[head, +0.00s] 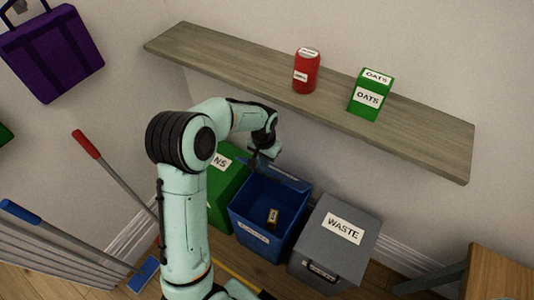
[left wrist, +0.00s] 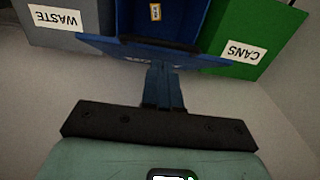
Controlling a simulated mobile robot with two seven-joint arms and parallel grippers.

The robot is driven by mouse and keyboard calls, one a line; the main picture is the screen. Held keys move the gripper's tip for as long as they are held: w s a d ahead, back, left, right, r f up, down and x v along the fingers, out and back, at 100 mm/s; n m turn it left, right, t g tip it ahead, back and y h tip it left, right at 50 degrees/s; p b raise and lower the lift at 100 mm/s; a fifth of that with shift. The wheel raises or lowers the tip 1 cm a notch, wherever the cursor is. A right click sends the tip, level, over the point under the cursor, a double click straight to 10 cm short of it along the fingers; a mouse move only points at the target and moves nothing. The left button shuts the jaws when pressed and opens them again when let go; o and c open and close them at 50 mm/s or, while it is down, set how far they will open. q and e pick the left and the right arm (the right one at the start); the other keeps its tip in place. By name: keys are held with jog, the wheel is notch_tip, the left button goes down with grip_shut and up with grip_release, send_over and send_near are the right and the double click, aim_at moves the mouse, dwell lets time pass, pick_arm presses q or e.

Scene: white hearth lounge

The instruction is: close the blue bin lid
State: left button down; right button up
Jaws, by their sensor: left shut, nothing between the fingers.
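The blue bin (head: 245,218) stands open on the floor between the green and grey bins, with a small dark labelled item (head: 272,217) inside. Its blue lid (head: 288,175) is raised at the back, on the wall side. My left gripper (head: 255,164) is shut and empty at the back of the bin, by the lid's left part. In the left wrist view, the shut fingers (left wrist: 163,88) point at the lid (left wrist: 120,47), with the bin's inside beyond. I cannot tell whether they touch it. My right gripper is not in view.
A grey WASTE bin (head: 350,247) stands right of the blue bin, and a green CANS bin (head: 224,190) left. A wall shelf (head: 220,53) above holds a red can (head: 306,72) and a green OATS box (head: 369,96). Long-handled tools (head: 113,167) stand at left.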

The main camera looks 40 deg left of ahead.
pick_arm(q)
jog(key=shift+w+f, duration=0.2)
jog(key=shift+f, duration=2.1)
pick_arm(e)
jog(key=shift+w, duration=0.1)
